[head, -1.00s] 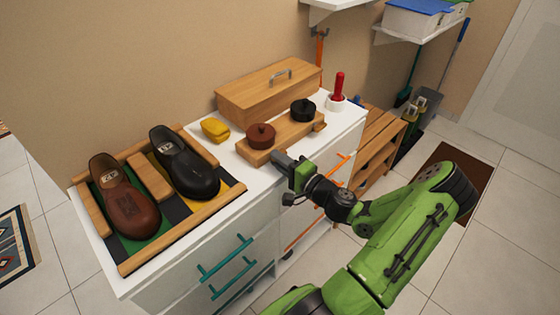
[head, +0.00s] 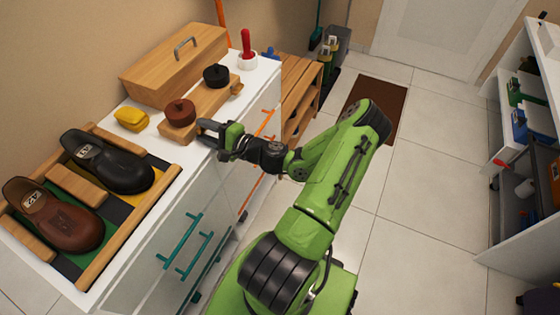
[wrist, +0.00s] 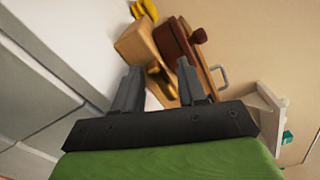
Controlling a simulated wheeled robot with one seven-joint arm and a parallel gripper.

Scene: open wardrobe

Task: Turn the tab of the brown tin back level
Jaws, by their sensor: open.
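The brown tin (head: 180,113) stands on the near end of a wooden stand (head: 205,108) on the white cabinet top. It is round with a small knob on its lid. I cannot make out its tab or the tab's angle in the head view. The tin also shows in the wrist view (wrist: 173,42), turned sideways beyond my fingers. My gripper (head: 205,130) is just to the right of the tin, low beside the stand. In the wrist view my gripper (wrist: 158,68) has its two fingers apart with nothing held between them.
A black tin (head: 216,76) stands on the stand's far end. A wooden box (head: 175,65) is behind. A yellow object (head: 131,119) and a shoe rack (head: 97,278) with a black shoe (head: 115,168) and brown shoe (head: 60,222) are left. A red-handled item (head: 246,50) stands far right.

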